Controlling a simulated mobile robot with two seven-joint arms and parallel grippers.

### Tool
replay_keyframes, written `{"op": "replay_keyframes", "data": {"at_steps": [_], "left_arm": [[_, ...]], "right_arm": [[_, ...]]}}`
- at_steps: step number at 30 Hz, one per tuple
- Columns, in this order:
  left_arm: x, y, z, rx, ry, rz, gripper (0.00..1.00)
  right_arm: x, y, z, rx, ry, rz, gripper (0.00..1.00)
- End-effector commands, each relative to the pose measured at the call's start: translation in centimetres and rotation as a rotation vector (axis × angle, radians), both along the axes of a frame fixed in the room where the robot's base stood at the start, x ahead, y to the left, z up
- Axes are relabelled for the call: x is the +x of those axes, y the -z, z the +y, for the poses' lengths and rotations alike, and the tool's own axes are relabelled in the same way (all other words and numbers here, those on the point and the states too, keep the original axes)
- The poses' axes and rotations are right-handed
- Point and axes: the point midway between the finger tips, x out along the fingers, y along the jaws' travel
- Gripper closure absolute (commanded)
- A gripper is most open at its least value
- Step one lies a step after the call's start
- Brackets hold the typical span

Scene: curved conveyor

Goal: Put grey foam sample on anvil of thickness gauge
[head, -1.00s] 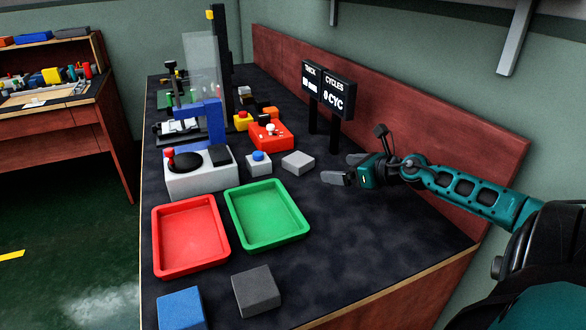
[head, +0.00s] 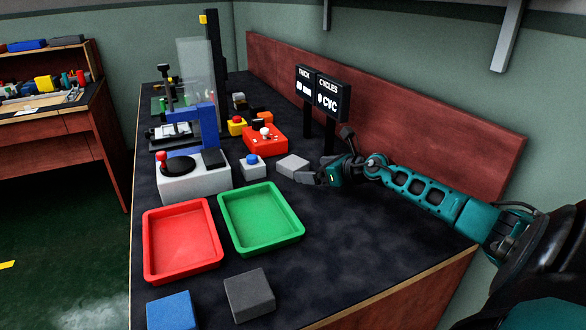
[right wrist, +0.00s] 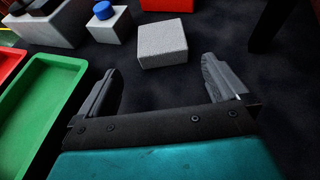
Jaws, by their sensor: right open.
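A light grey foam block (head: 293,166) lies flat on the dark bench top, right of a small box with a blue button. In the right wrist view the block (right wrist: 162,43) sits just beyond my fingertips, roughly between their lines. My right gripper (head: 308,176) is open and empty, low beside the block; its two fingers show apart in the wrist view (right wrist: 165,82). The thickness gauge (head: 194,186) has a pale grey base, a black round disc (head: 179,166) that looks like its anvil, a red knob and a blue upright. Nothing lies on the disc. My left gripper is not in view.
A red tray (head: 151,248) and a green tray (head: 229,234) lie in front of the gauge. A blue block (head: 174,312) and a dark grey block (head: 249,294) lie nearer. Display signs (head: 322,91) stand behind my right gripper. The bench right of the green tray is clear.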

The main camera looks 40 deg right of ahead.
Motion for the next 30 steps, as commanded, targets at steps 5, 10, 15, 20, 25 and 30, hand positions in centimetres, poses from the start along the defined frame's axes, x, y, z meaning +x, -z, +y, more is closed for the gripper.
{"op": "replay_keyframes", "data": {"at_steps": [5, 10, 15, 20, 25, 30], "left_arm": [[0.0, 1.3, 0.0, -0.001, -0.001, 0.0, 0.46], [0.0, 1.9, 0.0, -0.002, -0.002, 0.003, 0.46], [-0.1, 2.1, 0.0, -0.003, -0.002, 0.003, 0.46], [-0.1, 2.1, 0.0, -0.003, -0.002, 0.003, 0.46], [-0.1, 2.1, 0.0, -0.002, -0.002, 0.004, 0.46], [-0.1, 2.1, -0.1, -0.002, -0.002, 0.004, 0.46]], "right_arm": [[1.9, 1.1, -0.2, 0.005, 0.002, -0.005, 0.0], [3.5, 1.7, -0.2, 0.003, 0.001, -0.004, 0.0], [4.1, 1.9, -0.1, 0.002, 0.0, -0.001, 0.0], [4.1, 1.9, 0.0, 0.001, -0.001, 0.0, 0.0], [4.1, 1.9, -0.1, 0.001, -0.001, 0.0, 0.1], [4.1, 1.9, -0.1, 0.001, -0.001, -0.001, 0.26]]}}
